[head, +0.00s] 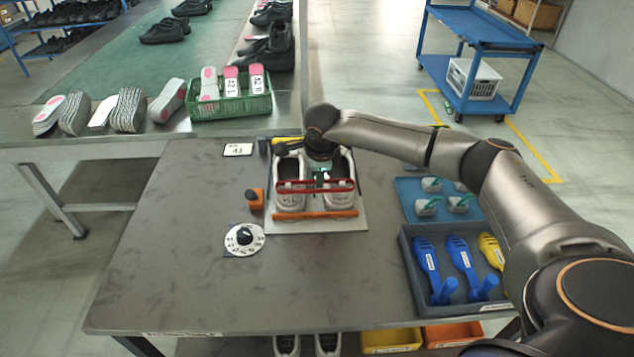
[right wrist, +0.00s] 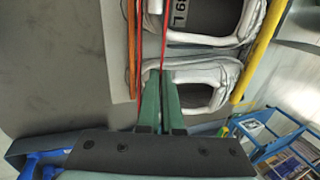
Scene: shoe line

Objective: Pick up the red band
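The red band (head: 311,187) is a thin loop lying across the pair of white shoes (head: 290,199). In the right wrist view a red strand of the band (right wrist: 165,38) runs down to my right gripper's green fingers (right wrist: 160,78). The fingers sit close together on either side of the strand, with almost no gap, so they look shut on it. In the head view my right gripper (head: 321,178) points down between the shoes, and its fingertips are partly hidden by the band. My left gripper is not in view.
The shoes stand on a pale board (head: 262,221) with an orange bar (head: 313,215) in front and a yellow bar behind. A dial (head: 244,238) and an orange block (head: 254,199) are left. A tray (head: 445,300) of blue and yellow tools is right. The table's front left is clear.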

